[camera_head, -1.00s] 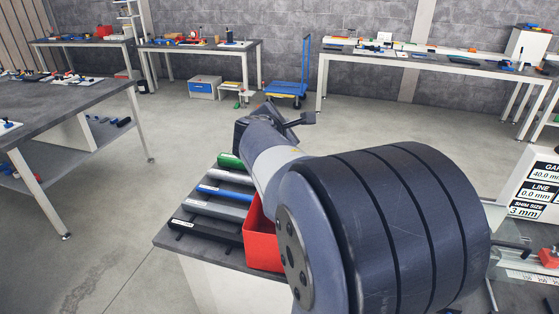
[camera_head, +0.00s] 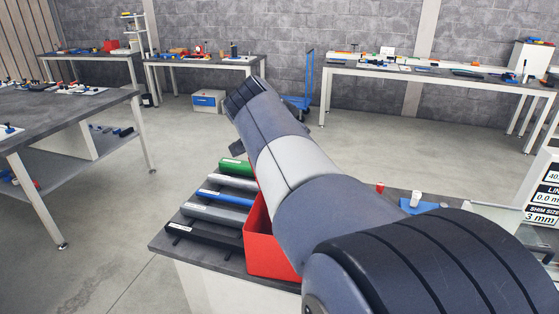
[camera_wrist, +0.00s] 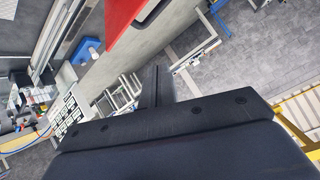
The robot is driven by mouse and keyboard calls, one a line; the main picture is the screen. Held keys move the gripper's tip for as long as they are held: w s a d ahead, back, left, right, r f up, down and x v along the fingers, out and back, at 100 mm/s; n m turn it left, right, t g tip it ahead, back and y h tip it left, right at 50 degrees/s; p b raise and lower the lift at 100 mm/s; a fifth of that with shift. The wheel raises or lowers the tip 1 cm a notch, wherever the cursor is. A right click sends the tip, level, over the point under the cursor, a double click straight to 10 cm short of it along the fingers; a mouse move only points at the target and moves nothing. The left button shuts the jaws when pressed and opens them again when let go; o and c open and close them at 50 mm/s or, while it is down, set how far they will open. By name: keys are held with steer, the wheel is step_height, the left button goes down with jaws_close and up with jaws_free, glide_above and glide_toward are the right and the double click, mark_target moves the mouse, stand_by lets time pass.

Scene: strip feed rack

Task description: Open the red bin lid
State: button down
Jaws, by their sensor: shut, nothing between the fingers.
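The red bin (camera_head: 266,247) stands on the small dark-topped table in the head view, partly hidden behind my arm. Its lid cannot be made out there. In the wrist view a red surface with a dark lower edge, likely part of the bin (camera_wrist: 122,14), shows at the top. My gripper (camera_wrist: 156,72) shows in the wrist view as narrow dark fingers held together, empty. The red surface lies just above the fingers in that picture, apparently apart from them. The fingers cannot be made out in the head view.
A rack of coloured rolls (camera_head: 215,205) lies left of the bin on the same table. A blue block with a white piece (camera_head: 422,206) sits right of my arm. A large grey table (camera_head: 60,118) stands at left. The floor between the tables is clear.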

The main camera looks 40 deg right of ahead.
steer(key=w+f+m, duration=0.1)
steer(key=f+m, duration=0.1)
steer(key=m, duration=0.2)
steer(key=w+d+f+m+y, duration=0.1)
steer(key=f+m, duration=0.2)
steer(key=w+f+m+y, duration=0.1)
steer(key=w+f+m, duration=0.1)
steer(key=f+m, duration=0.1)
steer(key=shift+w+d+m+b, duration=0.1)
steer(key=shift+d+m+b, duration=0.2)
steer(key=shift+m, duration=0.5)
steer(key=shift+r, duration=0.15)
